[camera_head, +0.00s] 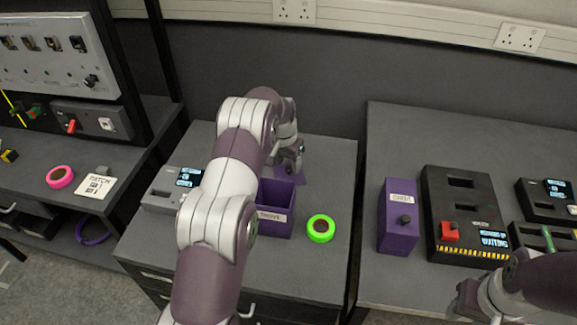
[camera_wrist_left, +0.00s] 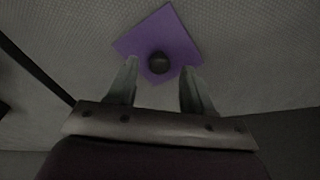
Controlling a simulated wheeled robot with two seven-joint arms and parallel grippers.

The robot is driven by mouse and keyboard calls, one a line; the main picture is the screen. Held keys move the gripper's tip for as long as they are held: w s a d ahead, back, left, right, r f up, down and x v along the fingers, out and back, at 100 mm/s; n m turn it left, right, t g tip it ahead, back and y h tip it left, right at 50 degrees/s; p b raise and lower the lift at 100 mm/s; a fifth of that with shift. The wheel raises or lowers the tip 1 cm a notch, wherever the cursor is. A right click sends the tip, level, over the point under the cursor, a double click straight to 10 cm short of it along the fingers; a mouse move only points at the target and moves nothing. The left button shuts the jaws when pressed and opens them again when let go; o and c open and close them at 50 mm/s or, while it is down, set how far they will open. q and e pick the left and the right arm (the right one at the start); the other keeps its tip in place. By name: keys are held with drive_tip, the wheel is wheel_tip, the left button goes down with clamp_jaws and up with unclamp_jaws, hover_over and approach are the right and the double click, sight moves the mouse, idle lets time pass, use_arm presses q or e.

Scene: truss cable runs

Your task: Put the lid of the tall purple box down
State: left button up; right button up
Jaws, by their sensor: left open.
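The purple box (camera_head: 275,222) stands open at the top on the middle bench, with a white label on its front. Its purple lid (camera_head: 292,175) is behind the box, apart from it, and seems to lie flat on the bench. In the left wrist view the lid (camera_wrist_left: 165,32) shows as a tilted square with a round dark knob (camera_wrist_left: 158,62). My left gripper (camera_head: 294,168) is above the lid. Its fingers (camera_wrist_left: 157,75) are open, one on each side of the knob's line, and hold nothing. My right gripper is not in view; only part of the right arm shows.
A bright green tape roll (camera_head: 321,228) lies right of the open box. A grey device (camera_head: 173,190) stands left, partly behind my arm. On the right bench are a closed purple box (camera_head: 398,216) and a black device (camera_head: 463,215). A gap separates the benches.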

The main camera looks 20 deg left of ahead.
sight(285, 178)
use_arm(q)
wheel_tip(285, 178, up, 9)
drive_tip(key=s, duration=0.2)
drive_tip(key=s+d, duration=0.4)
drive_tip(key=s, duration=0.5)
drive_tip(key=s+d+r+n, duration=0.1)
drive_tip(key=s+d, duration=0.3)
drive_tip(key=s, duration=0.6)
drive_tip(key=s+d, duration=0.4)
drive_tip(key=s, duration=0.5)
drive_tip(key=shift+s+d+r+n, duration=0.15)
drive_tip(key=shift+s+d+n, duration=0.15)
